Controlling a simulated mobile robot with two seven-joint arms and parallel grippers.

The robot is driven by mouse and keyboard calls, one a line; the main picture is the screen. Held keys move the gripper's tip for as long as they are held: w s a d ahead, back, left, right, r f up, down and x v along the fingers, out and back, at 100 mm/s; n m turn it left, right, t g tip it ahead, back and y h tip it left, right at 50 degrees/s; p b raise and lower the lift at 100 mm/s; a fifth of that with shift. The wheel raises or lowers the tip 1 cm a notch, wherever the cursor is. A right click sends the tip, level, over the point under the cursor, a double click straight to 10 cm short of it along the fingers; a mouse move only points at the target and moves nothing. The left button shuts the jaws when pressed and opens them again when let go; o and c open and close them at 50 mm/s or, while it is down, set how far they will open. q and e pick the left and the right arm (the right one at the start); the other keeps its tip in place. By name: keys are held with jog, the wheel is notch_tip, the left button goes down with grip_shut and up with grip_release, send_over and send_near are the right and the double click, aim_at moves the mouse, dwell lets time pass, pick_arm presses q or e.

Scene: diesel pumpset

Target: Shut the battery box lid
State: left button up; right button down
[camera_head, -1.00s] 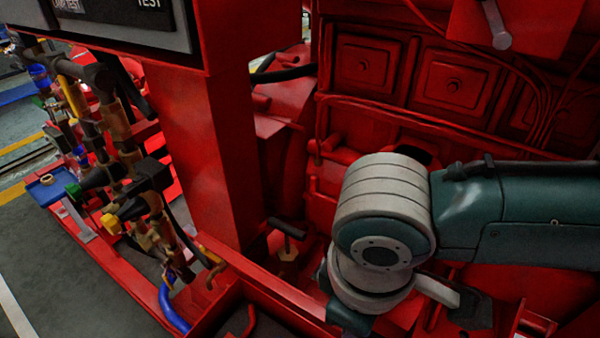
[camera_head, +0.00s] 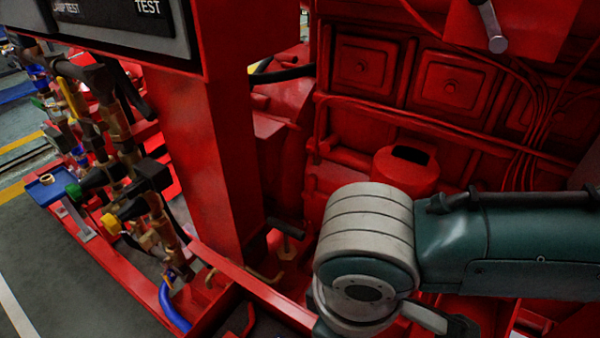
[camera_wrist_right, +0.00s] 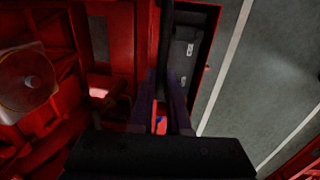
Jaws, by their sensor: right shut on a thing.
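The battery box (camera_wrist_right: 207,45) shows in the right wrist view as an open, dark red-rimmed box with a dark battery (camera_wrist_right: 184,50) inside. Beside it on the left a red panel, which looks like the battery box lid (camera_wrist_right: 151,45), stands nearly edge-on. My right gripper (camera_wrist_right: 160,115) has its two dark fingers on either side of a thin red edge, apparently the lid's, and is shut on it. The exact contact is dark and hard to see. In the head view my right gripper is hidden below the arm. My left gripper is in neither current view.
A red post (camera_head: 215,160) stands left of my right arm, with brass pipework (camera_head: 120,160) beyond it. The red engine (camera_head: 450,85) fills the back. A red frame rail (camera_head: 250,290) runs along the bottom. Grey floor (camera_wrist_right: 270,70) lies free right of the box.

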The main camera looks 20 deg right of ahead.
jog(key=shift+s+a, duration=0.1)
jog(key=shift+a, duration=0.05)
jog(key=shift+s+a+f, duration=0.3)
jog(key=shift+s+a, duration=0.25)
jog(key=shift+a, duration=0.15)
jog(key=c, duration=0.8)
grip_release()
jog(key=shift+d, duration=0.1)
notch_tip(320, 180, up, 9)
jog(key=s+a+p, duration=0.1)
jog(key=p, duration=1)
jog(key=shift+s+a, duration=0.15)
jog(key=shift+a, duration=0.1)
